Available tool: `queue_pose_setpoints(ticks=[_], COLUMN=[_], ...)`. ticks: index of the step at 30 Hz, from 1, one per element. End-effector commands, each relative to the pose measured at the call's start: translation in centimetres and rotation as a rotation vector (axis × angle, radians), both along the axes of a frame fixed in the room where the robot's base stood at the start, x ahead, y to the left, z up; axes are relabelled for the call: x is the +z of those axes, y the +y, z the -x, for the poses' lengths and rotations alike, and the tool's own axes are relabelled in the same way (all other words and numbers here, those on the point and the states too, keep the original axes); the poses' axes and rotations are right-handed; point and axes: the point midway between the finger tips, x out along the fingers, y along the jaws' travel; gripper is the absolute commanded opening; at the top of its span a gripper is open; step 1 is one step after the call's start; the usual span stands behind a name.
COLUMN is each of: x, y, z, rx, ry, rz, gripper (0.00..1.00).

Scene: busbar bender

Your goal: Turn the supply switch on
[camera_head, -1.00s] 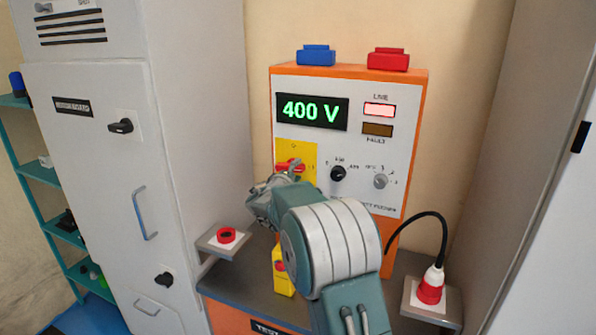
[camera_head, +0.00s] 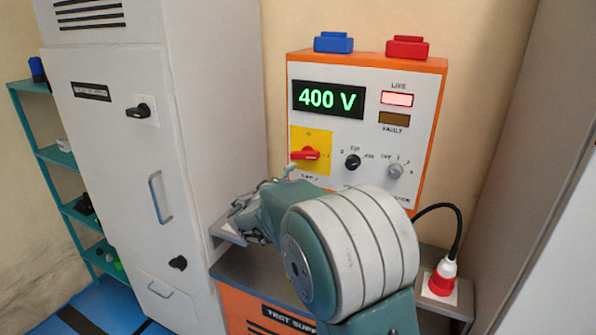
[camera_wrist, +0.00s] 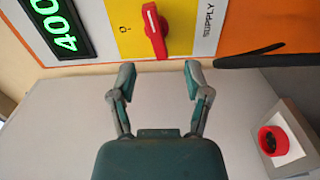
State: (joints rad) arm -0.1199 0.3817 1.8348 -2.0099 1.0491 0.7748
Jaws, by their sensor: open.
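The red supply switch (camera_head: 305,154) sits on a yellow plate (camera_head: 323,139) at the lower left of the orange-edged supply panel (camera_head: 372,90). Its handle lies roughly level in the head view. The wrist view shows the switch (camera_wrist: 155,31) just beyond and between the fingertips, beside the word SUPPLY. My gripper (camera_wrist: 158,78) is open and empty, its fingers apart from the switch. In the head view my gripper (camera_head: 262,200) is below and left of the switch, partly hidden by my arm. The display (camera_head: 328,99) reads 400 V and the LIVE lamp (camera_head: 397,99) is lit.
A black knob (camera_head: 353,162) and a grey knob (camera_head: 396,171) are right of the switch. A red-and-white plug (camera_head: 442,279) with a black cable is at right. A grey cabinet (camera_head: 115,170) stands left.

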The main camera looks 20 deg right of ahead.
Motion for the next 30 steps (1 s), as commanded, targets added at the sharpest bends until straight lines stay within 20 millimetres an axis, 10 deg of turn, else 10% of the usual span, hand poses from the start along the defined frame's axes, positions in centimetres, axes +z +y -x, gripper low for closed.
queue_pose_setpoints(ticks=[20,30], x=[0.4,0.3], y=[0.5,-3.4], z=[-2.0,-5.8], rx=[-0.007,-0.009], ry=[0.133,0.134], rz=[0.141,0.142], gripper=[0.63,0.63])
